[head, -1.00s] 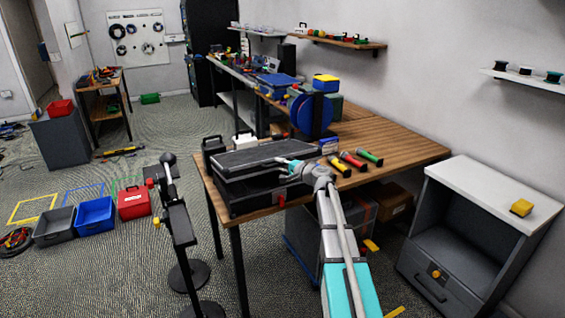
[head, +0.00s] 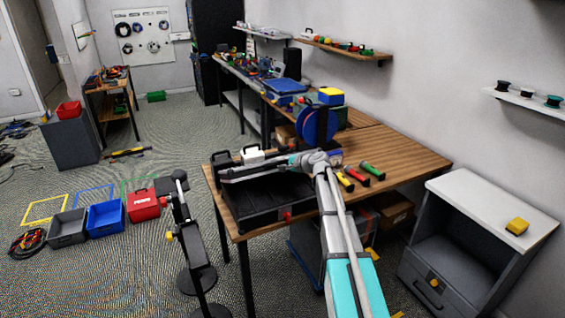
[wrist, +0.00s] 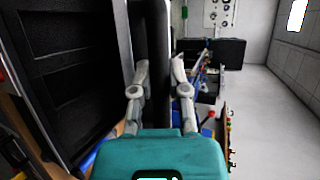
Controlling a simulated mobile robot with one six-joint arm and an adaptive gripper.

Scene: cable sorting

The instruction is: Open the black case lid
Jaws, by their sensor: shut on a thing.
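The black case (head: 262,204) sits on the wooden table, and its dark base with its inside showing faces up. Its lid (head: 245,174) is raised at the back of the base. My gripper (head: 295,160) is at the lid's right end. In the wrist view, my gripper (wrist: 158,72) has its two pale fingers closed on either side of the dark lid edge (wrist: 152,35). The case's dark interior (wrist: 65,75) fills the left of the wrist view. My arm covers part of the case's right side in the head view.
Screwdriver-like tools with coloured handles (head: 366,172) lie right of my arm. A blue reel (head: 318,125) stands behind the gripper. A white box (head: 252,154) and a black one are behind the lid. The table's right part (head: 415,160) is clear.

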